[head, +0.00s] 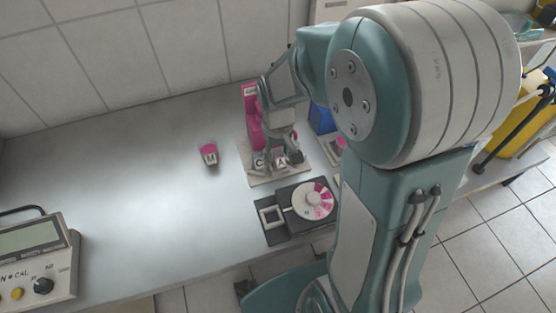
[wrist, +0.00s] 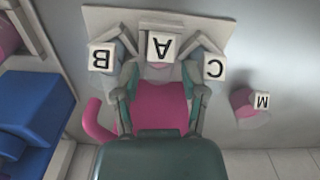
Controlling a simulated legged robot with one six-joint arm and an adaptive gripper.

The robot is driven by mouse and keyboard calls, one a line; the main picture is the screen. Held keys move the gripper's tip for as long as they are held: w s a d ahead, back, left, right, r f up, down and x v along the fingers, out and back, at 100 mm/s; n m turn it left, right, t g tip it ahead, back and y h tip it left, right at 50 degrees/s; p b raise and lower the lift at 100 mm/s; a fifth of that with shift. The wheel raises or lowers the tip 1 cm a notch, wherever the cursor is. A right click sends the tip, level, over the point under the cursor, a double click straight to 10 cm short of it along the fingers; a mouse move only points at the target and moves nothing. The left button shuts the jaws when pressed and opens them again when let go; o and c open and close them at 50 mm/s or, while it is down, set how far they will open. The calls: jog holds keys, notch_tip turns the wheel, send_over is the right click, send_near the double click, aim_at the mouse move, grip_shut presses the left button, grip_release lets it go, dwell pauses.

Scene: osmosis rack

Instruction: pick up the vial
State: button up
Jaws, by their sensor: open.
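My gripper (wrist: 162,98) is open, with its two fingers spread over a pink upright part (wrist: 160,103) of the rack. The rack's pale base (wrist: 100,18) carries white blocks or caps lettered B (wrist: 101,57), A (wrist: 161,47) and C (wrist: 214,66). The A block lies beyond the fingertips, between B and C. A small cup or vial (wrist: 245,105) with pink contents and a white M face stands apart on the bench; it also shows in the head view (head: 209,154). In the head view my gripper (head: 277,150) is over the rack, partly hiding it. I cannot tell whether it touches anything.
A dark device with a pink and white dial (head: 313,200) sits at the bench's front edge. A blue box (head: 322,118) stands behind the rack to the right. A meter (head: 38,255) is at far left. The middle-left of the bench (head: 110,180) is clear.

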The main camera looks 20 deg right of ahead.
jog(key=shift+f, duration=0.65)
jog(key=c, duration=0.7)
